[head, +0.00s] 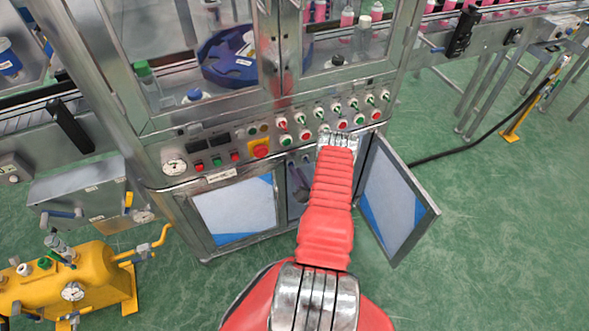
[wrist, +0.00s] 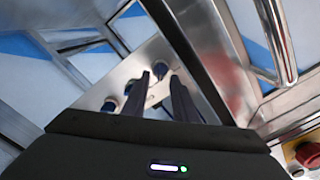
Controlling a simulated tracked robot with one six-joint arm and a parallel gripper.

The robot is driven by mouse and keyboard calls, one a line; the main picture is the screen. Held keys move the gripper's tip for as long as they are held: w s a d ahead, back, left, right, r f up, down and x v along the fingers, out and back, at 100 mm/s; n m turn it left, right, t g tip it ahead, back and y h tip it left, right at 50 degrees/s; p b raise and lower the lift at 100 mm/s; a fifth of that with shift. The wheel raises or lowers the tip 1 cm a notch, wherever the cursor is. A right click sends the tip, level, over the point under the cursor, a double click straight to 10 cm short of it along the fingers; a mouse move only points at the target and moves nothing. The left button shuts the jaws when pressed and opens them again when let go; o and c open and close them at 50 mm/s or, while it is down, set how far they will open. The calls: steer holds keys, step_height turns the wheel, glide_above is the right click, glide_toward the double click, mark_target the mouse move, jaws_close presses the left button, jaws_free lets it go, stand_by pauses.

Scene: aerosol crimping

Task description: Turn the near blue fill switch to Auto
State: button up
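In the wrist view, a narrow metal panel carries a row of dark blue-black switches. The far-end switch (wrist: 160,68) shows at the tips of my gripper (wrist: 160,78). Another switch (wrist: 129,86) sits left of the fingers, and a third (wrist: 110,104) sits lower left. The two dark fingers stand apart with a gap between them. I cannot tell whether they touch a switch, which one is the near blue fill switch, or where its pointer is set. In the head view my arm reaches to the machine front, and its own links hide the gripper.
The crimping machine's upper control panel (head: 250,146) has several coloured buttons and a red emergency stop (head: 260,148). A cabinet door (head: 392,200) stands open to the right of my arm. A metal bar handle (wrist: 277,45) lies right of the fingers. The green floor at right is mostly clear.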

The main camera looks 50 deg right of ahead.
steer(key=shift+x, duration=1.45)
jaws_close()
